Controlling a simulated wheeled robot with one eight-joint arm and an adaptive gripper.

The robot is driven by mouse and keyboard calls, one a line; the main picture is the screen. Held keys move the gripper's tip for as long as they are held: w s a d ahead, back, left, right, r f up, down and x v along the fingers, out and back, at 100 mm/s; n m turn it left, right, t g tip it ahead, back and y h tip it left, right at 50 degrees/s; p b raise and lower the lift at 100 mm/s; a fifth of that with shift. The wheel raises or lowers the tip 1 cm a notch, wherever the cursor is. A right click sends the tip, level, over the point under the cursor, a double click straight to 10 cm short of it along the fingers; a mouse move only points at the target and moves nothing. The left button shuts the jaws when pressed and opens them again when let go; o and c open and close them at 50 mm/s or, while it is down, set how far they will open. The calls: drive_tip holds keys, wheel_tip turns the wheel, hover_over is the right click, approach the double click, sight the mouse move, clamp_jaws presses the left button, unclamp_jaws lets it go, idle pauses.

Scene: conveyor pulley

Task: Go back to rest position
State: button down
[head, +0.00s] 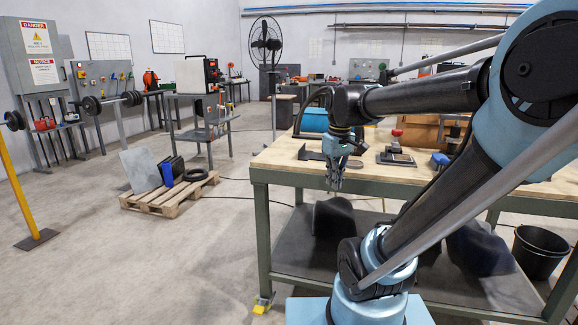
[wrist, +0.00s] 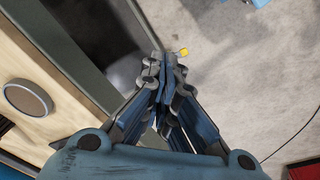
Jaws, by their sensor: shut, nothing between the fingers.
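My gripper (head: 336,186) points down at the front edge of the wooden-topped workbench (head: 290,160) in the head view. It is shut and empty. In the wrist view its fingers (wrist: 163,68) meet at the tips, over the bench edge and the grey floor. My arm reaches in from the right side of the head view and bends down to the gripper. Whether the fingertips are above the bench top or just in front of its edge is hard to tell.
A red-topped device (head: 396,150) and a blue case (head: 314,120) stand on the bench. A black bucket (head: 540,252) is on the floor at right. A wooden pallet (head: 160,203) holds several parts at left. Open floor lies between pallet and bench.

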drive_tip(key=s+d+f+m, duration=0.2)
drive_tip(key=s+f+m, duration=0.1)
drive_tip(key=s+f, duration=0.2)
drive_tip(key=s+d+f+m, duration=0.3)
drive_tip(key=s+f, duration=0.3)
drive_tip(key=f, duration=0.2)
drive_tip(key=shift+f+t, duration=0.3)
drive_tip(key=shift+t, duration=0.1)
drive_tip(key=shift+w+f, duration=0.2)
drive_tip(key=shift+w, duration=0.15)
drive_tip(key=shift+d, duration=0.15)
idle(0.7)
